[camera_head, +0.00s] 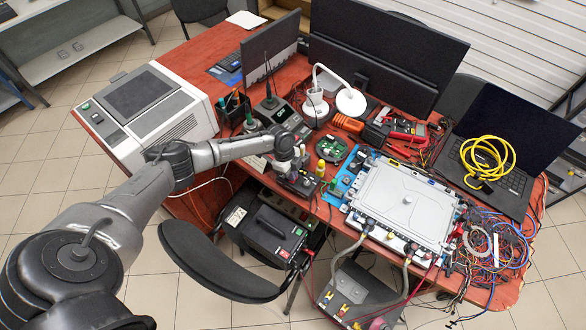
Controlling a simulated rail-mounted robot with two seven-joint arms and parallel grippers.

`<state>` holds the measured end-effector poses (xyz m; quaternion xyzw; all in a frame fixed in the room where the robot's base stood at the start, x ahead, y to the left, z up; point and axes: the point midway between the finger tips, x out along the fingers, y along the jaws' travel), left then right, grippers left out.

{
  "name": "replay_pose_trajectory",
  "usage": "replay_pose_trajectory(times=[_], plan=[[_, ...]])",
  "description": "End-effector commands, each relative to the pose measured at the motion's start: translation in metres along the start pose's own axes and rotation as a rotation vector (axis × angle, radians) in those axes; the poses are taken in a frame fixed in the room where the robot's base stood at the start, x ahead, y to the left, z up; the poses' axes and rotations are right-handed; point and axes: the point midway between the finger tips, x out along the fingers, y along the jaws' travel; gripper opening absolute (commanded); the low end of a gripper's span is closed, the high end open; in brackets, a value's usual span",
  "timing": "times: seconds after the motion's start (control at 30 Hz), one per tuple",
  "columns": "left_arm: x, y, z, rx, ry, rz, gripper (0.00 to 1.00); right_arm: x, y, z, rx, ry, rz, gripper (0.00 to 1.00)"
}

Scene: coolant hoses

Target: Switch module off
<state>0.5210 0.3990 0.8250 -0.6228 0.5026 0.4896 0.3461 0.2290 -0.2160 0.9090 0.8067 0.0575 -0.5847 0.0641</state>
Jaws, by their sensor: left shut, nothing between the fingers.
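A flat silver module (405,203) lies on the red-brown table (300,72), right of centre. Connectors line its front edge, and two grey hoses (404,285) run from there down to a grey unit (352,292) below the table edge. Which switch belongs to the module is too small to tell. My left gripper (303,182) is shut and empty. It points down over small devices near the table's front edge, left of the module and apart from it. My wrist partly hides what is under it. My right gripper is out of view.
A black power box (266,232) stands below the table's front edge, near a dark curved shape (215,265). A white lamp (349,101), monitors (388,50) and a laptop (500,150) with yellow cable (487,160) crowd the table. Loose wires (500,250) fill the right end.

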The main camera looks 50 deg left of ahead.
Motion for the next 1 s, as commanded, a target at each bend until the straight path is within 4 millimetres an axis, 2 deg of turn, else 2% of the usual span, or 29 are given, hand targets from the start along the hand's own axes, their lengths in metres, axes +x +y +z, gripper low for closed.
replay_pose_trajectory(times=[0.03, 0.27, 0.43, 0.57, 0.7, 0.77, 1.0], plan=[[0.005, 0.005, 0.000, 0.001, -0.002, 0.013, 0.00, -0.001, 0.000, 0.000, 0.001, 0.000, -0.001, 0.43], [0.005, 0.005, 0.000, 0.001, -0.001, 0.013, 0.00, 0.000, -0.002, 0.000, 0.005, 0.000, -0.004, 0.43], [-0.003, 0.005, -0.002, 0.001, 0.000, 0.011, 0.00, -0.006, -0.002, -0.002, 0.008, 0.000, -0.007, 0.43], [-0.022, 0.003, -0.006, 0.000, 0.000, 0.006, 0.00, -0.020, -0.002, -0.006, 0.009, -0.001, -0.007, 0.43], [-0.049, 0.002, -0.011, -0.003, -0.001, 0.001, 0.00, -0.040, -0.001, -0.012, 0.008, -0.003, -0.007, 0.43], [-0.056, 0.000, -0.008, -0.001, -0.001, -0.002, 0.00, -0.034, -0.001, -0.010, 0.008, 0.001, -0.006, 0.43], [-0.102, -0.004, -0.008, -0.002, -0.002, -0.002, 0.00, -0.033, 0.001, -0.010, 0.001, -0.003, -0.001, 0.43]])
